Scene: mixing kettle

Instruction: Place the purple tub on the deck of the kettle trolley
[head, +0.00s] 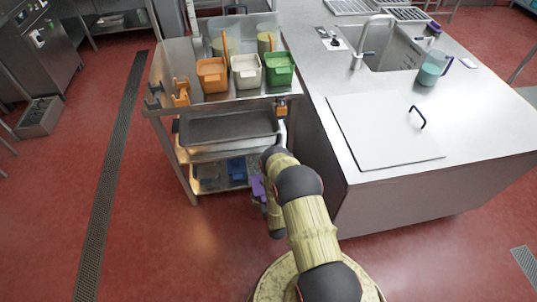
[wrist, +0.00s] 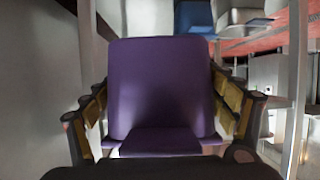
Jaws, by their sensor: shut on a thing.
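My gripper (wrist: 168,105) is shut on the purple tub (wrist: 160,75), with a finger on each side of it in the wrist view. In the head view only a small part of the purple tub (head: 258,187) shows beside my arm, low at the right front of a steel shelf trolley (head: 160,104). My arm hides the rest of the tub and most of the gripper there. I cannot tell whether the tub touches the trolley. No kettle is clearly recognisable.
Orange (head: 212,75), white (head: 246,70) and green (head: 280,68) tubs stand on the trolley's top. A grey tray (head: 228,126) and a blue item (head: 237,168) are on lower shelves. A steel counter (head: 480,125) stands close on the right. Red floor is open on the left.

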